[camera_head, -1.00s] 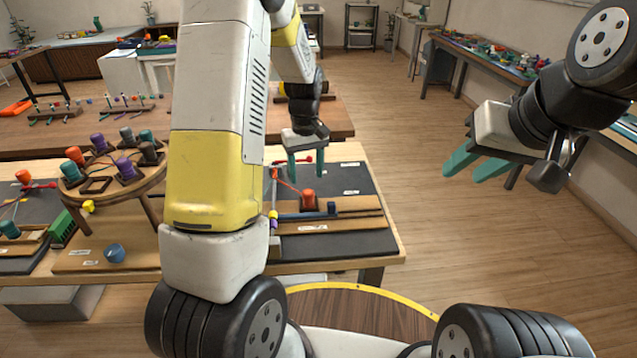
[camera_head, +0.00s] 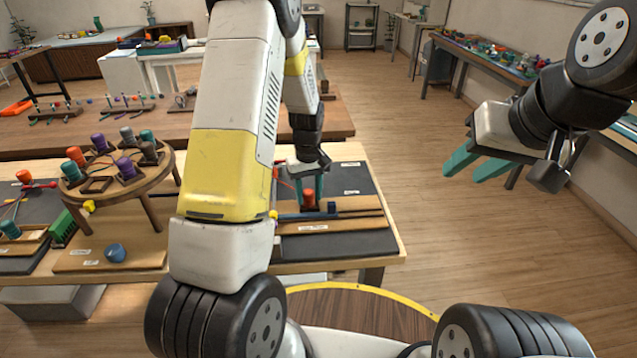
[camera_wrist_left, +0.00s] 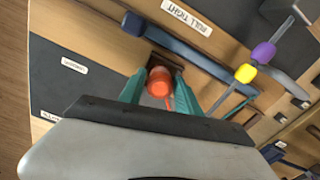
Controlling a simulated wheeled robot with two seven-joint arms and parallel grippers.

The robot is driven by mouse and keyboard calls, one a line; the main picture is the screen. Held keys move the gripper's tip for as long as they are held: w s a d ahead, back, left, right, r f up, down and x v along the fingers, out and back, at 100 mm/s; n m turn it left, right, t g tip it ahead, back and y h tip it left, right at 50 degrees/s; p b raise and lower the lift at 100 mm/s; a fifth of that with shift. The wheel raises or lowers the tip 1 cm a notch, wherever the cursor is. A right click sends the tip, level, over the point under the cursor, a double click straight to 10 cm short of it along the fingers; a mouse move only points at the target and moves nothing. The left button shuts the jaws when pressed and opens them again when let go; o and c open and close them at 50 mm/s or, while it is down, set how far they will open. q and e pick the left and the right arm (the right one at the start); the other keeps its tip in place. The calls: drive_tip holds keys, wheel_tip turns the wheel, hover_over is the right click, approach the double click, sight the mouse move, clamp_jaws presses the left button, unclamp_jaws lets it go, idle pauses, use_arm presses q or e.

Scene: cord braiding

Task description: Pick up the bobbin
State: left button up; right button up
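An orange-red bobbin (camera_head: 309,197) stands on the wooden fixture at the right part of the table. In the left wrist view the bobbin (camera_wrist_left: 159,83) shows end-on, in a dark square seat. My left gripper (camera_head: 309,203) points down with its teal fingers on either side of the bobbin. The left wrist view shows these fingers (camera_wrist_left: 159,92) open, with a small gap on each side of the bobbin. My right gripper (camera_head: 474,168) is open and empty, in the air at the right, away from the table.
A blue bar (camera_head: 300,216) lies close to the bobbin, with a yellow knob (camera_wrist_left: 245,73) and a purple knob (camera_wrist_left: 263,52) near it. A round stand (camera_head: 150,184) with several bobbins is at the left. My left arm hides the table's middle.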

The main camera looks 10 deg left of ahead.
use_arm(q)
clamp_jaws()
